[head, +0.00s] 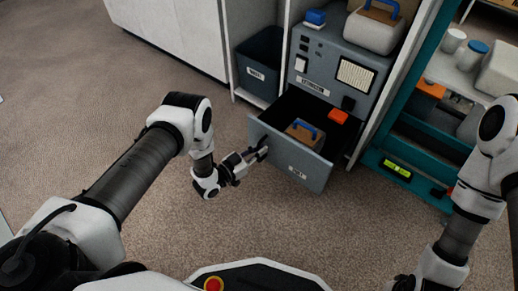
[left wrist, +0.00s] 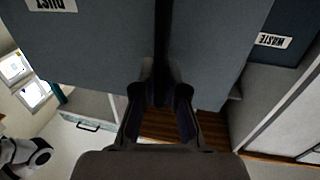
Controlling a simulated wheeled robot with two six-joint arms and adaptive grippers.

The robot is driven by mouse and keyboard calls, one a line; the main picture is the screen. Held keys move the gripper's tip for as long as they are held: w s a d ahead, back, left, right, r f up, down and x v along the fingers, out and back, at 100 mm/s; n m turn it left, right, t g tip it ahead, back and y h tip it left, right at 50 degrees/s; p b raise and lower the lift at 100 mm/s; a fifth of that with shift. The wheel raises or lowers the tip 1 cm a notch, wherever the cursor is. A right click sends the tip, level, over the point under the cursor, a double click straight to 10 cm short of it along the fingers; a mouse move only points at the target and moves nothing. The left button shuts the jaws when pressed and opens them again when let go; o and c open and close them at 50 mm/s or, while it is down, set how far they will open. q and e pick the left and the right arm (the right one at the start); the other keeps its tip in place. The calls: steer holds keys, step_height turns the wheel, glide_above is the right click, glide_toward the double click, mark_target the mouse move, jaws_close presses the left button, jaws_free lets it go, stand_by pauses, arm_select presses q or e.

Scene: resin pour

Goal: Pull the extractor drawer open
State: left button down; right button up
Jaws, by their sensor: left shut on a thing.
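The extractor (head: 334,65) is a grey cabinet with a label, standing at the upper middle of the head view. Its drawer (head: 290,157) is pulled well out and its inside shows. A brown box with a blue handle (head: 303,133) sits in the drawer. My left gripper (head: 262,152) is at the left part of the drawer front, shut on the drawer's dark handle. In the left wrist view the two fingers (left wrist: 163,95) close around a dark upright bar by the grey drawer front (left wrist: 85,50), whose label appears upside down. My right gripper is out of view; only its arm shows at the right.
A dark waste bin (head: 260,65) stands in the bay left of the extractor. An orange piece (head: 338,116) is at the drawer's back right. A teal frame (head: 385,150) with shelves stands close on the right. The carpet (head: 120,90) at left is clear.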

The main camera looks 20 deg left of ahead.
arm_select(q)
steer(key=c, duration=1.2)
jaws_free()
steer(key=v, duration=1.2)
steer(key=shift+f, duration=0.1)
